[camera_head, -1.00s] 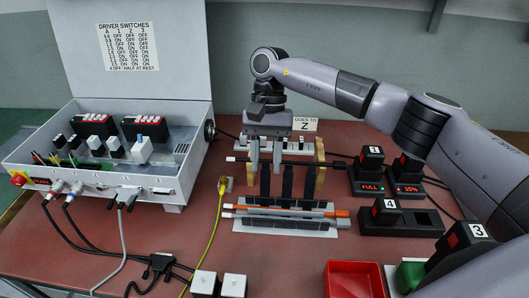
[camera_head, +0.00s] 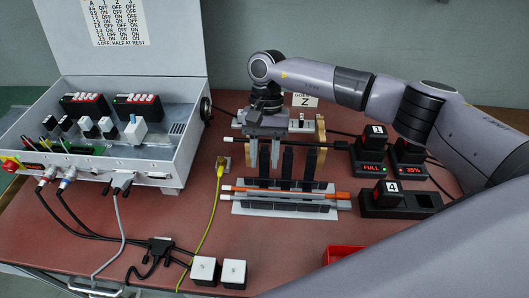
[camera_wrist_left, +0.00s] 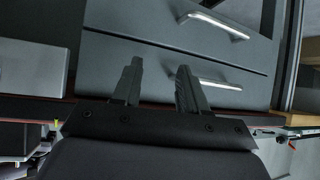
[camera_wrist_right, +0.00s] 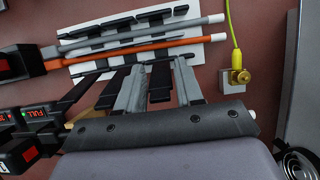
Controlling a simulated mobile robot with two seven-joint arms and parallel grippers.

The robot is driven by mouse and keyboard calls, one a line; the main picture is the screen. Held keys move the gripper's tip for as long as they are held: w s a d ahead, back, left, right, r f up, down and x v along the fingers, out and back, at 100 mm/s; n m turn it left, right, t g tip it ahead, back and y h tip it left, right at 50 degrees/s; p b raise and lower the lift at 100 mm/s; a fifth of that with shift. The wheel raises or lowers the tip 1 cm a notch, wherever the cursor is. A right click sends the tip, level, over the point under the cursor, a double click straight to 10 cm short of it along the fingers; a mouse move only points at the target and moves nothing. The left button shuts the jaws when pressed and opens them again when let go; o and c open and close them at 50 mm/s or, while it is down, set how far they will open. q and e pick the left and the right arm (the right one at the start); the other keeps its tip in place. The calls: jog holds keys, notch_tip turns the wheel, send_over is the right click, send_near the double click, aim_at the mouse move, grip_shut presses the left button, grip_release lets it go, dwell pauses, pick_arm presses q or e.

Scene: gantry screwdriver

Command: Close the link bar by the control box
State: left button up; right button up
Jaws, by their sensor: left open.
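The link bar nearest the control box (camera_head: 264,161) is a black upright bar at the left end of a small row. My right gripper (camera_head: 265,164) is over it with one finger on each side. In the right wrist view the same bar (camera_wrist_right: 160,82) shows between the two spread fingers, with gaps beside it. The grey control box (camera_head: 160,150) stands open at the left. My left gripper (camera_wrist_left: 157,85) is open and empty in the left wrist view, facing grey drawers; the head view does not show it.
More black bars (camera_head: 287,160) stand to the right, beside a wooden post (camera_head: 320,140). Orange (camera_head: 300,193) and grey rods lie at the front. Display units (camera_head: 372,165) are at the right. A yellow cable (camera_head: 215,210) runs left of the row. Drawers (camera_wrist_left: 180,60) are near my left gripper.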

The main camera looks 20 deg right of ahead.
jog(key=shift+f, duration=0.1)
grip_shut()
